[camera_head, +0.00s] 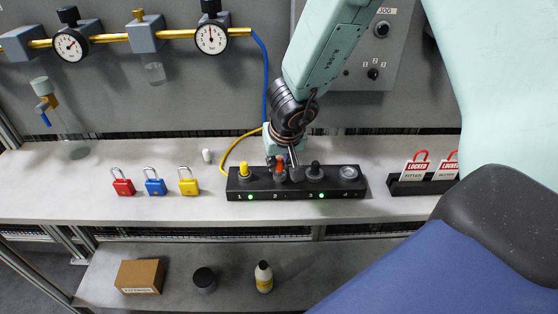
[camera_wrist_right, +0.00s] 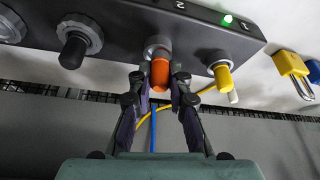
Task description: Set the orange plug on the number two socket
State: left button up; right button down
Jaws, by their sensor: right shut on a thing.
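The orange plug (camera_head: 280,164) is at the number two socket of the black socket bar (camera_head: 262,190). In the wrist view the orange plug (camera_wrist_right: 160,75) is between the two fingers of my right gripper (camera_wrist_right: 156,88), which is shut on it. The plug's far end meets the grey ring of the number two socket (camera_wrist_right: 158,44); whether it is fully seated I cannot tell. In the head view my right gripper (camera_head: 285,160) comes down from above and behind the bar. My left gripper is not in view.
A yellow plug (camera_head: 244,170) stands at socket one and a black plug (camera_head: 315,168) at socket three. Green lights glow by one and three. Red, blue and yellow padlocks (camera_head: 188,182) stand left. A yellow cable and blue hose (camera_head: 259,60) run behind.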

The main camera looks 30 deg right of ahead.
jog(key=shift+w, duration=0.1)
jog(key=shift+d, duration=0.1)
jog(key=shift+d+p, duration=0.1)
jog(key=shift+p, duration=0.3)
jog(key=shift+f, duration=0.25)
jog(key=shift+r+p, duration=0.9)
jog(key=shift+p, duration=0.05)
dwell(1.0)
jog(key=shift+f+b, duration=0.6)
jog(key=shift+f, duration=0.5)
dwell(0.5)
jog(key=shift+r, duration=0.15)
